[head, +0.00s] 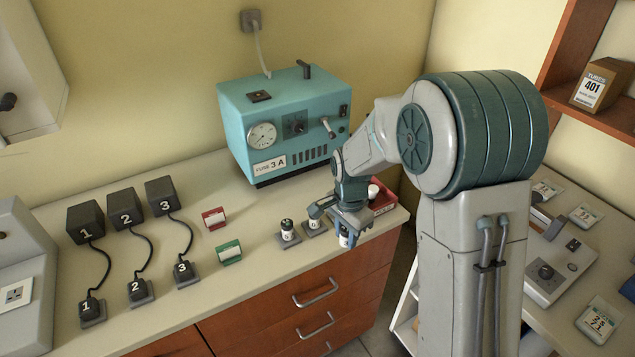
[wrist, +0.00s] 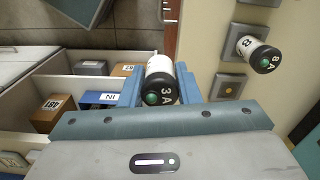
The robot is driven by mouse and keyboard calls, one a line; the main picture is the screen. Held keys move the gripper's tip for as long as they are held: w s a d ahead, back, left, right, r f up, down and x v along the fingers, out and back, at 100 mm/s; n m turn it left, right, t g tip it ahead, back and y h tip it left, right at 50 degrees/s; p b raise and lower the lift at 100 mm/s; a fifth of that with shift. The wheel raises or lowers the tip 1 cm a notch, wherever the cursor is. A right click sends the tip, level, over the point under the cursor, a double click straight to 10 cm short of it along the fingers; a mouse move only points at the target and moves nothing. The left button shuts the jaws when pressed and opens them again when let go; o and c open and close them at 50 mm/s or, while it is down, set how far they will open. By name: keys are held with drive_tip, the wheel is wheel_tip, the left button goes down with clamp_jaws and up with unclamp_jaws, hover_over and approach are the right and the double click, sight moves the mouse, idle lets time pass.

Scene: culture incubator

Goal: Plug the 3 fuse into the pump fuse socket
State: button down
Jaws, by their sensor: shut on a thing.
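My gripper (head: 344,232) is shut on the 3 A fuse. In the head view the fuse (head: 344,240) shows below my gripper, at the counter's front edge. The teal pump unit (head: 290,125), labelled "FUSE 3A", stands behind on the counter. A dark square fitting (head: 260,96) on its top looks like a socket; whether it is the fuse socket is unclear. My gripper is well apart from it, in front and to its right.
A fuse marked 8 A (wrist: 258,55) stands in a square holder, beside an empty holder (wrist: 228,86). A red tray (head: 384,205) lies behind my gripper. Red (head: 214,218) and green (head: 229,252) blocks and numbered adapters (head: 126,208) with cables occupy the left counter.

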drive_tip(key=d+f+n, duration=0.9)
drive_tip(key=d, duration=0.3)
drive_tip(key=shift+d+f+n, duration=0.25)
drive_tip(key=shift+f+n, duration=0.05)
drive_tip(key=shift+f, duration=0.05)
drive_tip(key=shift+a, duration=0.5)
